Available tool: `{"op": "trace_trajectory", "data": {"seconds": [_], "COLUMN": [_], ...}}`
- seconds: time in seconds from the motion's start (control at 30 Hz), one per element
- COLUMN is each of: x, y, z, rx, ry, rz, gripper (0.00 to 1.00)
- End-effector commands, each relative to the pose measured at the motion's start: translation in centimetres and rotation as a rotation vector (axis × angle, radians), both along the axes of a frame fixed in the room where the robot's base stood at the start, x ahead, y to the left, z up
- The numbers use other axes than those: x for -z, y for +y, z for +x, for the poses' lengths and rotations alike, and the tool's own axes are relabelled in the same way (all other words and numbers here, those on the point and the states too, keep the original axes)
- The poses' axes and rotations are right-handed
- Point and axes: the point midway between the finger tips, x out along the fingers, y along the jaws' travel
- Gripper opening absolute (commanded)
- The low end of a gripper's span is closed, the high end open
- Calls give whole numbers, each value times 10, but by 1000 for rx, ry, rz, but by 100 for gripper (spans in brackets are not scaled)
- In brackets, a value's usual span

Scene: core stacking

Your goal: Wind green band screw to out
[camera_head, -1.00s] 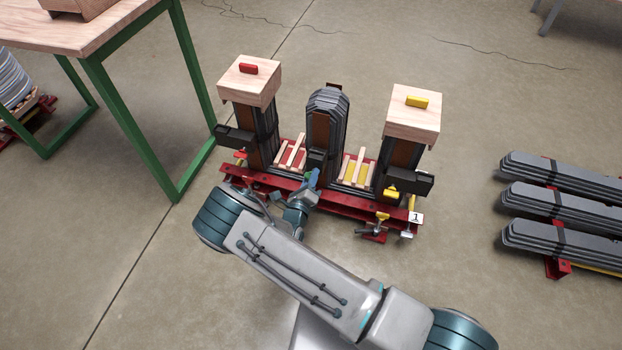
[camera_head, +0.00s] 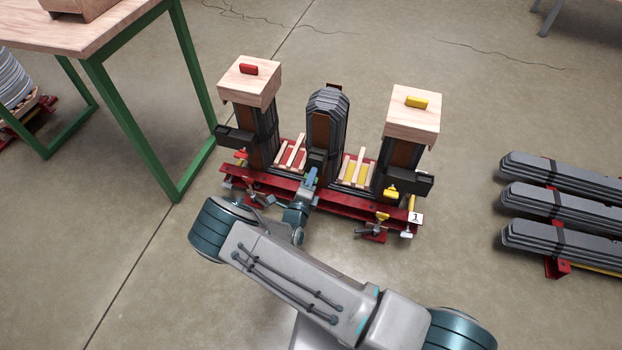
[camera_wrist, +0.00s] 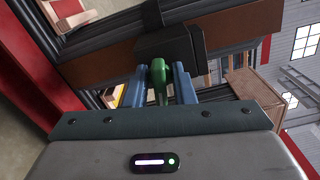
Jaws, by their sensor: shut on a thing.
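The green screw handle (camera_wrist: 159,78) shows in the wrist view between the two blue fingers of my gripper (camera_wrist: 158,84), which is shut on it. It sits in front of a black clamp block (camera_wrist: 170,45) on the middle core stack (camera_head: 328,106). In the head view my gripper (camera_head: 311,178) is low at the front of that stack, by its black block. The fingers and wrist hide the green screw there. How far the screw is wound in or out cannot be told.
Left and right stacks carry wooden caps (camera_head: 249,83) (camera_head: 412,113) with red and yellow tabs. A yellow screw (camera_head: 391,192) is at the right stack. The red base frame (camera_head: 350,201) runs beneath. A green-legged table (camera_head: 135,120) stands left; strip bundles (camera_head: 560,205) lie right.

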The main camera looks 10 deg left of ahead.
Motion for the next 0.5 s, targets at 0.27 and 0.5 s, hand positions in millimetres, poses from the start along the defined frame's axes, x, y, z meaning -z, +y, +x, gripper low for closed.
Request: {"op": "trace_trajectory", "data": {"seconds": [0.27,0.5], "x": [0,0], "y": [0,0], "z": [0,0], "rx": [0,-1], "ry": [1,19], "rz": [-8,-239], "gripper": [0,0]}}
